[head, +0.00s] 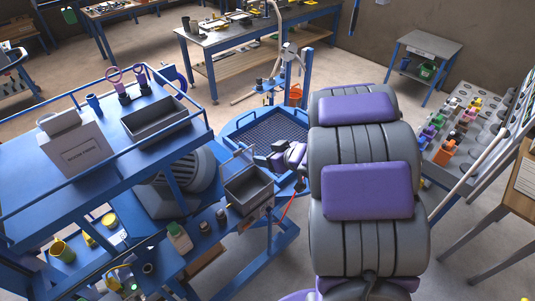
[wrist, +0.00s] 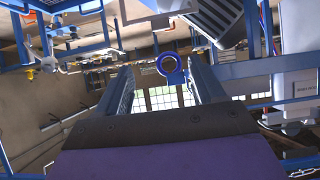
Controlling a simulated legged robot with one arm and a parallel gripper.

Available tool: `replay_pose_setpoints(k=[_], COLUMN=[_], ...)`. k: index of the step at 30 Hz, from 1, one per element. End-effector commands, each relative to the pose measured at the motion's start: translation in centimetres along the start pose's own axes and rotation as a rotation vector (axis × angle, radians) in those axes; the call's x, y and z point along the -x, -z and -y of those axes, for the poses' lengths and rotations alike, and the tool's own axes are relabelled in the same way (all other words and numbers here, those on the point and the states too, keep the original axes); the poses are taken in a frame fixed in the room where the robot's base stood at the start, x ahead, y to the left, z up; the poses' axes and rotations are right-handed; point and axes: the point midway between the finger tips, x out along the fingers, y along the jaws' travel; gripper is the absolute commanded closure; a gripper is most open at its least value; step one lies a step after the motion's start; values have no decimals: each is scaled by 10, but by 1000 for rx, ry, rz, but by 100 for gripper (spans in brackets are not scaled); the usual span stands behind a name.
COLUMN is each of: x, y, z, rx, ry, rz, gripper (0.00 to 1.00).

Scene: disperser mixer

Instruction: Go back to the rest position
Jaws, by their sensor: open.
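My gripper (wrist: 160,68) shows in the wrist view with its two dark fingers spread well apart. Nothing is held between them. A blue ring (wrist: 171,80) shows in the gap, beyond the fingers; I cannot tell how far away it is. In the head view my grey and purple arm fills the right of centre. Its far end, with the gripper (head: 262,160), reaches left over the near side of a blue-rimmed tray (head: 232,128) with a dark grid floor. The fingers are small there and partly hidden by the arm.
A small grey bin (head: 249,188) is close below the gripper. A rack (head: 465,120) of coloured items is at right. Floor (head: 400,105) shows behind the arm.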

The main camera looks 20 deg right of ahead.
Motion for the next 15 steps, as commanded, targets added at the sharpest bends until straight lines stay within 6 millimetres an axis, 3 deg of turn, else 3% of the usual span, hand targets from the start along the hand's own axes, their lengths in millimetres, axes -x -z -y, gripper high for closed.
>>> replay_pose_setpoints(k=[10, 15], x=[-1, -1], y=[-1, -15], z=[-2, -20], rx=[6, 44], ry=[-13, -146], rz=[5, 77], gripper=[32, 32])
